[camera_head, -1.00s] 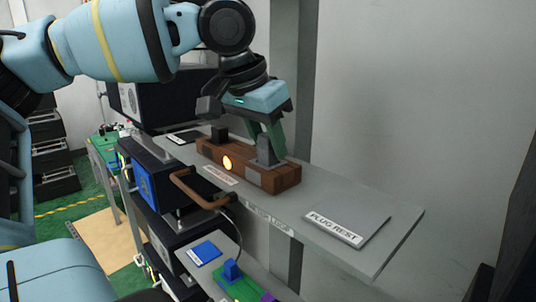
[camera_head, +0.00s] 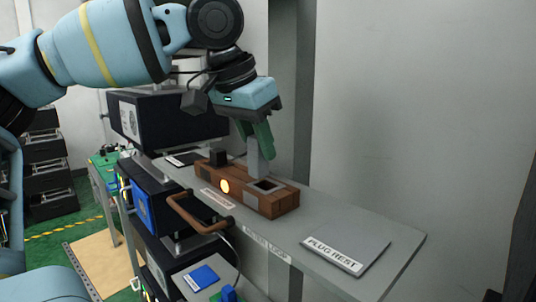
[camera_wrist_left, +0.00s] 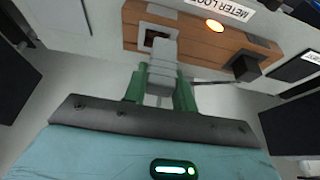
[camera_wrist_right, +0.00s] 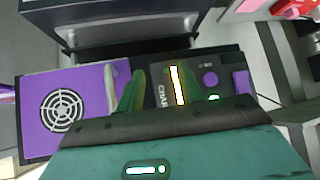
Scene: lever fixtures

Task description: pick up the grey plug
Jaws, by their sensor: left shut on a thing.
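The grey plug (camera_head: 255,160) is an upright grey block. My left gripper (camera_head: 263,138) is shut on its upper part. The plug is raised out of the wooden meter block (camera_head: 285,203), and the dark square socket (camera_head: 265,186) shows open below it. In the left wrist view the plug (camera_wrist_left: 160,68) sits between the green fingers, with the socket (camera_wrist_left: 152,36) just beyond it. My right gripper (camera_wrist_right: 160,90) shows only in its own wrist view, open, over a dark panel and apart from the plug.
The grey shelf holds a plate marked PLUG REST (camera_head: 335,254) at its right end, clear on top. A black knob (camera_head: 218,157) stands on the block. A purple unit (camera_wrist_right: 62,112) lies near my right gripper.

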